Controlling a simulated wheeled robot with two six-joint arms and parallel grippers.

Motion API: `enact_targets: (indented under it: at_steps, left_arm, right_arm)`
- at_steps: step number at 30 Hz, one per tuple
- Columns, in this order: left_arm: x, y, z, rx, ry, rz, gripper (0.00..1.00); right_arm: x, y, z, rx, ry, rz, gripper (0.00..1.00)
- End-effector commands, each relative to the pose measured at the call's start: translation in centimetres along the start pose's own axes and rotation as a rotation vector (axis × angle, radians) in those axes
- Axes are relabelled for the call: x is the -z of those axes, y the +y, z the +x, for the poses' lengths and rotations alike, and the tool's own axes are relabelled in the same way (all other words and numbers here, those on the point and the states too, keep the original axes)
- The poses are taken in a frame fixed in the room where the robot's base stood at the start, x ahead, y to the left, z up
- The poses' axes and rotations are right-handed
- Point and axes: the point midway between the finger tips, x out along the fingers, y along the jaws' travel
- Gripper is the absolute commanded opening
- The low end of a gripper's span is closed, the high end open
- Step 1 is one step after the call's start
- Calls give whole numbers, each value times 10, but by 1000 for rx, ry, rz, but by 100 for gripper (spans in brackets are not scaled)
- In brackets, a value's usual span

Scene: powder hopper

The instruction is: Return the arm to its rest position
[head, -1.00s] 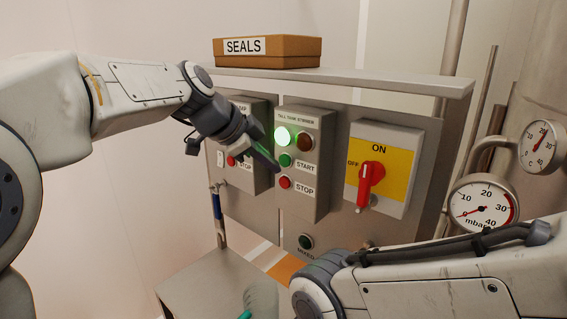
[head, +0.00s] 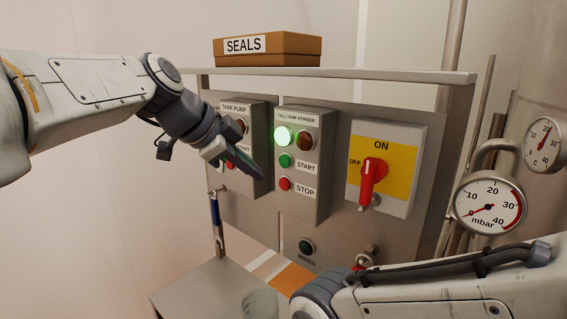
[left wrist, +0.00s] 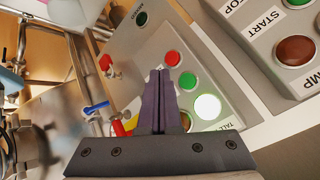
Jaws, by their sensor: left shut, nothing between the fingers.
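My left gripper (head: 250,167) is shut and empty. In the head view it hangs in front of the tank pump box (head: 258,123) and partly hides its lower buttons. Its tips are apart from the tall tank stirrer box (head: 318,205) to the right, which has a lit green lamp (head: 283,136), a dark brown lamp, a green START button (head: 285,160) and a red STOP button (head: 285,184). In the left wrist view the shut fingers (left wrist: 158,78) point toward the stirrer box. My right arm shows at the lower right; its gripper is out of view.
A red rotary switch (head: 372,176) points to ON on its yellow plate. A SEALS box (head: 290,50) sits on the top shelf (head: 400,74). Two gauges, one in mbar (head: 490,208), stand at the right. A MIXED lamp (head: 306,247) is below. Free room lies left of the panel.

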Motion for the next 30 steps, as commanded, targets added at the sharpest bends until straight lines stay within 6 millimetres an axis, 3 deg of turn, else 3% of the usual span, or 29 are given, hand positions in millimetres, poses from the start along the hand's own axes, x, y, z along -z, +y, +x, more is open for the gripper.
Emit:
enact_targets:
  at_steps: [6,10,14,15,21,25,30]
  left_arm:
    - [0,1,1,-1,0,-1,0]
    - [-7,36,20,-59,-35,-93,0]
    - [-28,113,52,-164,-139,-290,0]
    - [-37,142,61,-195,-186,-358,0]
    - [-98,275,84,-261,-450,-653,0]
    - [-137,335,84,-243,-592,-777,0]
    - [-168,373,79,-206,-689,-859,0]
  right_arm:
    - [0,0,0,0,0,10,50]
    - [0,0,8,0,0,10,50]
    - [-1,1,20,0,0,9,50]
    - [-1,2,24,0,0,9,50]
    - [-2,3,42,0,0,9,50]
    - [-3,4,50,0,0,9,50]
    - [-3,4,55,0,0,9,50]
